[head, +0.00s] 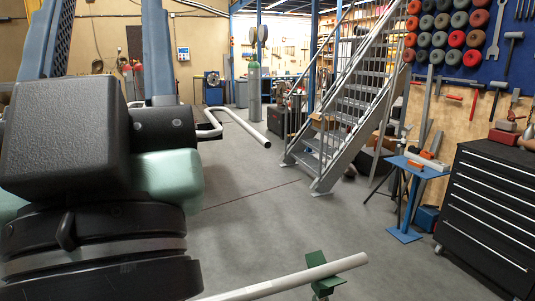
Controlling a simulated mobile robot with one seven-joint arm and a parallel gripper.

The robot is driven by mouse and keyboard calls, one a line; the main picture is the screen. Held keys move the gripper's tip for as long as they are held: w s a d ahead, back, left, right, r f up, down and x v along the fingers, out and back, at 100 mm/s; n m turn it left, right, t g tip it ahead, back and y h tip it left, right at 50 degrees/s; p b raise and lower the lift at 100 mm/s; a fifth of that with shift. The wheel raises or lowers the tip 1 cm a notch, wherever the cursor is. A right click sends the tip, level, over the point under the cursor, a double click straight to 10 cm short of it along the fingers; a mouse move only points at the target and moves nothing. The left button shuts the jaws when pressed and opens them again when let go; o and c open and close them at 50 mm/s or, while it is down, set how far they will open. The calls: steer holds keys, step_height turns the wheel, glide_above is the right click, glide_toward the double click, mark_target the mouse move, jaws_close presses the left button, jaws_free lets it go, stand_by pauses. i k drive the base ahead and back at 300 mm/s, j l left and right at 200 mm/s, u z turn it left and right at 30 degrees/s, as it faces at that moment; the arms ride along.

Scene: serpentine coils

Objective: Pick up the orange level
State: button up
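A small orange piece (416,163) lies on the blue stand (410,185) at the right, beside a pale grey bar. It may be the orange level, but it is too small to tell for sure. The stand is across the floor, left of the black drawer cabinet. My gripper is not in view, and nothing shows it near the stand.
A black drawer cabinet (488,210) stands at the right. Metal stairs (345,110) rise behind the stand. A pale pipe on a green support (322,272) crosses the front. Large dark and pale-green parts block the left. The middle floor (270,215) is clear.

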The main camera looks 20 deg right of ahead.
mark_target(411, 164)
steer(key=z, duration=4.6)
steer(key=i+l+z, duration=0.1)
steer(key=i+z, duration=0.35)
steer(key=i, duration=1.05)
steer(key=i+j+u, duration=0.15)
steer(key=i+u, duration=0.9)
steer(key=u, duration=0.15)
steer(key=i+l+u, duration=0.15)
steer(key=i+u, duration=0.25)
steer(key=i+j+u, duration=0.1)
steer(key=i+u, duration=0.3)
steer(key=i, duration=0.35)
steer(key=i+l+u, duration=0.1)
steer(key=i+u, duration=0.3)
steer(key=i, duration=0.3)
steer(key=i+j+u, duration=0.15)
steer(key=i+u, duration=1)
steer(key=i+l+u, duration=0.35)
steer(key=i, duration=0.15)
steer(key=i+j+u, duration=0.2)
steer(key=i+u, duration=0.2)
steer(key=i, duration=0.15)
steer(key=i+u, duration=0.35)
steer(key=i, duration=0.15)
steer(key=i+l+u, duration=0.1)
steer(key=i+u, duration=0.3)
steer(key=i, duration=0.15)
